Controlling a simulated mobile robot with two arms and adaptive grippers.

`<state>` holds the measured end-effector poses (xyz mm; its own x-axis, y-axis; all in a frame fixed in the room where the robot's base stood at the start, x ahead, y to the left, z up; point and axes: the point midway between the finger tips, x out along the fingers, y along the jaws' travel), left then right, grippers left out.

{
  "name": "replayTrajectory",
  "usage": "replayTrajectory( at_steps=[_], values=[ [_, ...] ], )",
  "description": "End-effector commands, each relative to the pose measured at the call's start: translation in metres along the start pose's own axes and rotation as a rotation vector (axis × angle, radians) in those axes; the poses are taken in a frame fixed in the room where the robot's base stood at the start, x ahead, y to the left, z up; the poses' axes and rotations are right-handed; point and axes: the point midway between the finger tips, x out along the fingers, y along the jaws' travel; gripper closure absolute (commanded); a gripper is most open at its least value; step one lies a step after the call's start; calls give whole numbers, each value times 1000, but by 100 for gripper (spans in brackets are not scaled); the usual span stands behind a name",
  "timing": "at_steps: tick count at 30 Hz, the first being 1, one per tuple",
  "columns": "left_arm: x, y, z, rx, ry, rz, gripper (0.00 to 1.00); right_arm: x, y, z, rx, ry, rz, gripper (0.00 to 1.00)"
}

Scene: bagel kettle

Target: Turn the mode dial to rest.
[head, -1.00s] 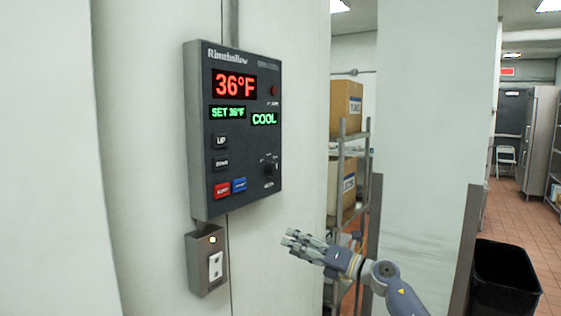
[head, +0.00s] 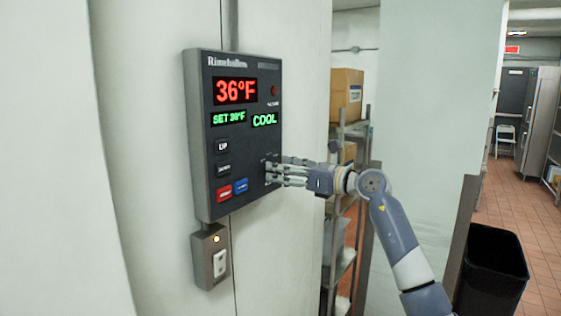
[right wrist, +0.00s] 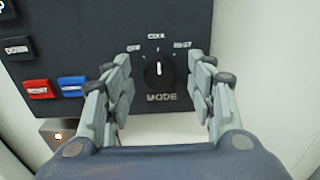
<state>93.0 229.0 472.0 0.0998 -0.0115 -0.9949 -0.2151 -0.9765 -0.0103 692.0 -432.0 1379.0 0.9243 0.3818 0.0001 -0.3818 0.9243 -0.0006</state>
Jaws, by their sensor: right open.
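The mode dial (right wrist: 159,73) is a black knob on the dark control panel (head: 237,60). In the right wrist view its white mark points straight up at the middle label, with one label to its left and REST to its right. The green display (head: 264,120) reads COOL. My right gripper (right wrist: 160,85) is open, its fingers on either side of the dial; whether they touch it cannot be told. In the head view the right gripper (head: 272,172) reaches the panel's lower right and hides the dial. My left gripper is not in view.
Red (right wrist: 38,89) and blue (right wrist: 73,86) buttons sit left of the dial. A small switch box (head: 210,257) hangs below the panel. A shelf with boxes (head: 346,95) and a black bin (head: 492,270) stand to the right.

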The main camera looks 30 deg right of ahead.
Motion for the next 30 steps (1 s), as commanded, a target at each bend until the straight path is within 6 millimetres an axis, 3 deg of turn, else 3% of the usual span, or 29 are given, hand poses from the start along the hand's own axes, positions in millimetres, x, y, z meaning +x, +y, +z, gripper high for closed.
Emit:
replayTrajectory(
  at_steps=[12, 14, 18, 30],
  values=[
    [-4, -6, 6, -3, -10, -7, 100, 10, 0, -1, 0, 1, 0, 49],
    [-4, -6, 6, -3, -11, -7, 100, 10, 0, -1, 0, 0, 1, 60],
    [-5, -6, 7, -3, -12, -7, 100, 10, 0, -1, 0, 0, 1, 92],
    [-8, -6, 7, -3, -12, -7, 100, 10, 0, -1, 45, 2, 0, 92]
  ],
)
